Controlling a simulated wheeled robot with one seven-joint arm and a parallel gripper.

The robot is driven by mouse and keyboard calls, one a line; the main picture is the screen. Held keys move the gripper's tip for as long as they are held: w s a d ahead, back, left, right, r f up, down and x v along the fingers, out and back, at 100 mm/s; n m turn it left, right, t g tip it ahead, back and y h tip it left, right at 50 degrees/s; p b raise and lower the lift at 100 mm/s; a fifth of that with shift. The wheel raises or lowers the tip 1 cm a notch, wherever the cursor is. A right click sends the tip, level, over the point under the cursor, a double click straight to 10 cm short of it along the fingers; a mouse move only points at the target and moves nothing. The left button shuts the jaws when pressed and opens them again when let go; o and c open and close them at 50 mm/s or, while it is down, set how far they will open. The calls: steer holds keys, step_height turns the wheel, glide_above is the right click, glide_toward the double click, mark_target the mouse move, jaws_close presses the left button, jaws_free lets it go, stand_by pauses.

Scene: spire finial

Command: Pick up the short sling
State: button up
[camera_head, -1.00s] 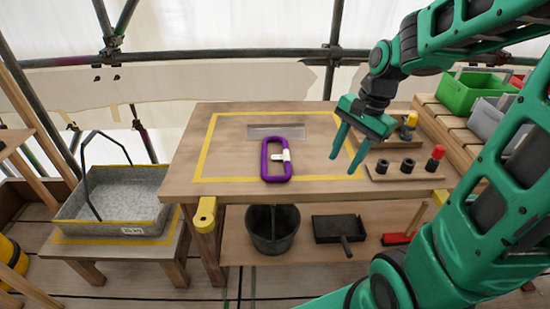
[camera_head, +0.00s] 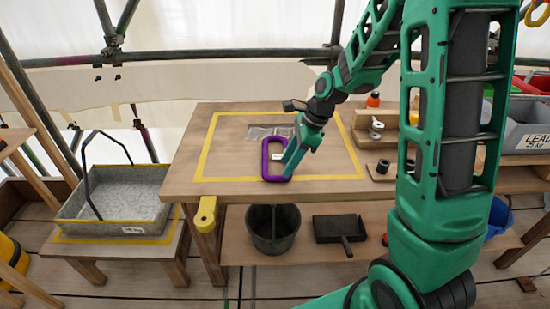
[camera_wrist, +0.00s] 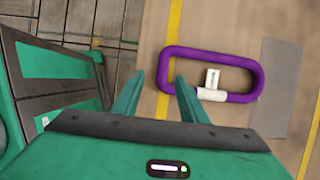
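The short sling is a purple rounded loop with a white tag. In the head view my gripper (camera_head: 288,172) is over the right side of the sling; contact cannot be told.
A wooden block with dark rings (camera_head: 383,166) stands at the table's right. A grey tray with a handle (camera_head: 110,210) is on a low stand at left. A black bucket (camera_head: 272,230) sits on the lower shelf.

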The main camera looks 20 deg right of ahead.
steer(key=shift+w+x, duration=0.15)
steer(key=shift+x, duration=1.25)
steer(key=shift+w+x, duration=0.1)
steer(key=shift+x, duration=1.3)
steer(key=shift+c, duration=0.3)
steer(key=shift+r, duration=0.1)
jaws_close()
